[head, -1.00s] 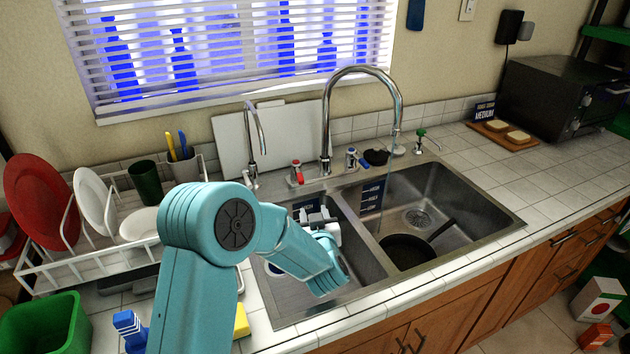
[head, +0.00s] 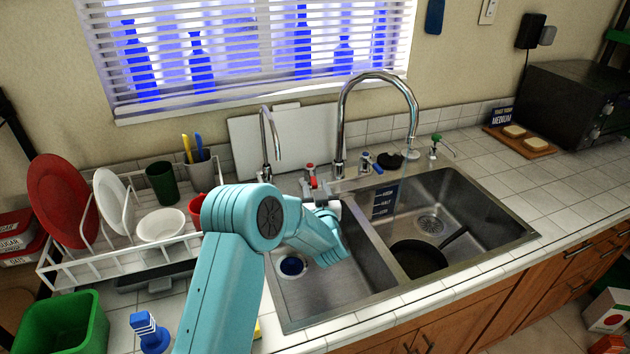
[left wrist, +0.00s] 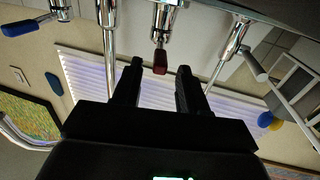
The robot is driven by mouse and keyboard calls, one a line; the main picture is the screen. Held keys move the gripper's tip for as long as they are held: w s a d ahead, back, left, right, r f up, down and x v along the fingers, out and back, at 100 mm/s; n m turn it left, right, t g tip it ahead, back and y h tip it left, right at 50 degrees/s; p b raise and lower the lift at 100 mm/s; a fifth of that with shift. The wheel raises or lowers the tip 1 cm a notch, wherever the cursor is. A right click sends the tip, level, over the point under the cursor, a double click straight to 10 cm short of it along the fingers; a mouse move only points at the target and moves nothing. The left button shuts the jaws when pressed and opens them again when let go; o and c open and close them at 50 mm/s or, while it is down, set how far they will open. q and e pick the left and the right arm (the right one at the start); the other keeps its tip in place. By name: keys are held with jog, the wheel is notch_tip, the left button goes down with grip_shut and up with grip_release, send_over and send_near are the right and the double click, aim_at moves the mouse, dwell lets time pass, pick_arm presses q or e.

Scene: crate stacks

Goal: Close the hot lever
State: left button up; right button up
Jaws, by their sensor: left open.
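The hot lever, with a red grip (head: 309,170), stands left of the tall curved faucet (head: 343,130) on the sink's back rim. It also shows in the left wrist view as a dark red grip (left wrist: 160,62) on a chrome valve. My left gripper (head: 314,188) is beside the hot lever at the back of the left basin. In the left wrist view my left gripper (left wrist: 160,72) is open, with the red grip between the fingertips; contact cannot be told. The cold lever, with a blue grip (head: 366,164), is right of the faucet. My right gripper is not in view.
A small chrome spout (head: 266,145) stands left of the hot lever. A pan (head: 418,258) lies in the right basin. A white dish rack (head: 90,262) with plates is at the left. A green soap pump (head: 435,145) stands right of the faucet.

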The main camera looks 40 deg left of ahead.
pick_arm(q)
jog(key=shift+x, duration=1.15)
jog(key=shift+c, duration=0.3)
grip_shut()
jog(key=n+g+y+b, duration=0.1)
jog(key=w+d+n+g+y+b, duration=0.1)
jog(key=g, duration=0.1)
jog(key=shift+w+r+n+g, duration=0.1)
jog(key=shift+w+n+g, duration=0.15)
jog(key=shift+n+g, duration=0.05)
jog(key=shift+d, duration=0.1)
jog(key=shift+o, duration=0.3)
grip_release()
jog(key=shift+w, duration=0.1)
